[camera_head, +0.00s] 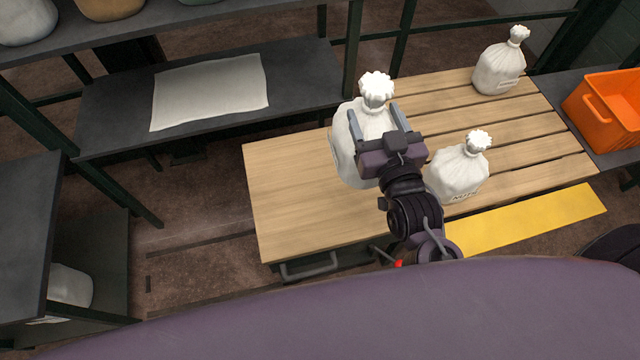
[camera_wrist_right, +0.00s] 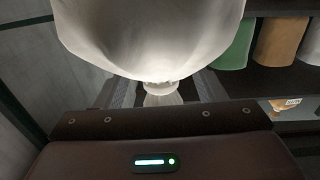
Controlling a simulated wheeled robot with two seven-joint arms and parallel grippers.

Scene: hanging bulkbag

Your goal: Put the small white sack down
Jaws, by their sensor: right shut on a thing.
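A small white sack (camera_head: 347,150) with a ruffled, tied top is held by my right gripper (camera_head: 386,118) over the wooden slatted table (camera_head: 300,205). The two fingers are shut around the sack near its neck. In the right wrist view the sack (camera_wrist_right: 150,35) fills the top middle, with its gathered neck between the fingers (camera_wrist_right: 160,88). I cannot tell whether its bottom touches the table. A second white sack (camera_head: 457,175) stands just right of my gripper. A third white sack (camera_head: 497,70) stands at the table's far right corner. My left gripper is not in view.
A dark shelf (camera_head: 300,90) at the back left holds a flat white cloth (camera_head: 209,91). An orange crate (camera_head: 607,110) stands at the right. A yellow strip (camera_head: 530,220) lies in front of the table. The table's left part is clear.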

